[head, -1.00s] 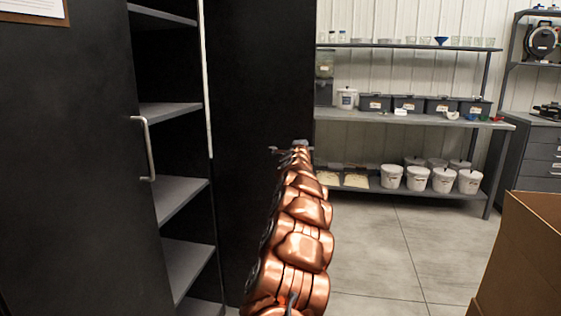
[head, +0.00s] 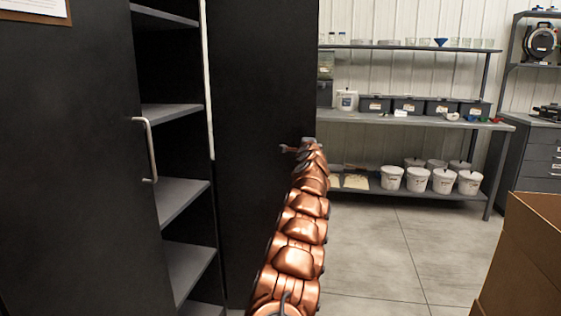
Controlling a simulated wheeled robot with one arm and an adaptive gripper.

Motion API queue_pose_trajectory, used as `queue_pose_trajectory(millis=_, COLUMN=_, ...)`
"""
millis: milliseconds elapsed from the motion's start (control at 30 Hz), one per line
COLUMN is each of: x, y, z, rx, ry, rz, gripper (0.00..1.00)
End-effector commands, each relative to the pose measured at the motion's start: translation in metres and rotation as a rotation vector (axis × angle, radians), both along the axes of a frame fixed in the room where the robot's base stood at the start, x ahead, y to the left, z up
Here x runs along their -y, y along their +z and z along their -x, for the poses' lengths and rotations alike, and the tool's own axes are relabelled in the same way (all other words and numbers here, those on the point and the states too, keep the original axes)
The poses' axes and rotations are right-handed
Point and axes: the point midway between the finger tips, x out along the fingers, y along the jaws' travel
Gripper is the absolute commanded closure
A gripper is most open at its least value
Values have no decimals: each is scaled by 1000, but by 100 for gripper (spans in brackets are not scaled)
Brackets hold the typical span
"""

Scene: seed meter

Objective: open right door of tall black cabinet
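The tall black cabinet fills the left side of the head view. Its left door (head: 70,170) has a vertical silver handle (head: 147,150). Right of that door, the interior shows with several grey shelves (head: 180,200). The right door (head: 258,80) appears as a black panel standing open, right of a thin white vertical edge strip. My copper arm reaches forward, and my gripper (head: 300,146) is at its far end, in front of the panel's right edge. It is small and partly hidden by the arm, so finger opening and contact are unclear. No right handle shows.
A grey shelf rack (head: 420,121) along the back wall holds dark bins, glassware and white buckets (head: 443,181). A cardboard box (head: 525,260) stands at the lower right. Grey drawers (head: 540,155) stand at the far right. Tiled floor (head: 375,250) is clear between cabinet and box.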

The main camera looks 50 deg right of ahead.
Motion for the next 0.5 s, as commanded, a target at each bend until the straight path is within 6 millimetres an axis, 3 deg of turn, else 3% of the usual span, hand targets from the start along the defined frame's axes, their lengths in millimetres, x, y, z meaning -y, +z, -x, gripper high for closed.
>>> queue_pose_trajectory(millis=500, x=0, y=-1, z=-6, rx=-1, ry=14, rz=-1, gripper=100)
